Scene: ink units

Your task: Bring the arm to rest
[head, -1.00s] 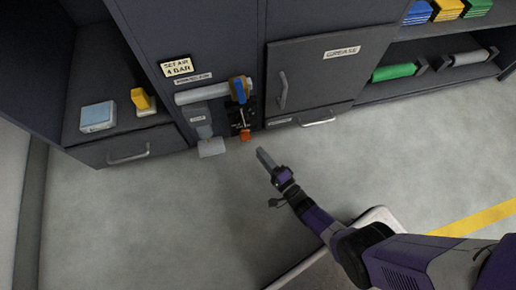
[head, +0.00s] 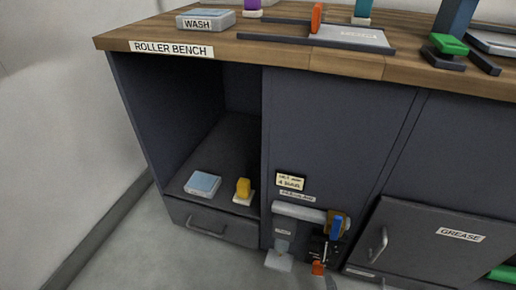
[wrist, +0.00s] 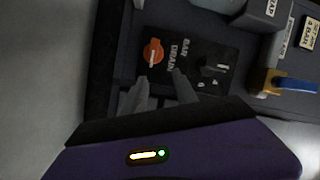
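My gripper (wrist: 160,76) shows in the wrist view with its two grey fingers apart and nothing seen between them. I cannot tell the exact gap between fingertips and panel, but no contact shows. In the head view, a grey tip that seems to be my gripper (head: 331,284) just enters the bottom edge, below the panel (head: 322,249) and beside the orange knob (head: 318,267). The rest of my arm is out of that view.
A blue-handled valve (head: 337,226) sits on the grey pipe (head: 298,211) above the panel. The grease cabinet door (head: 425,243) is at right. An open bay at left holds a light blue block (head: 202,184) and a yellow piece (head: 243,188). The roller bench top (head: 275,50) carries several items.

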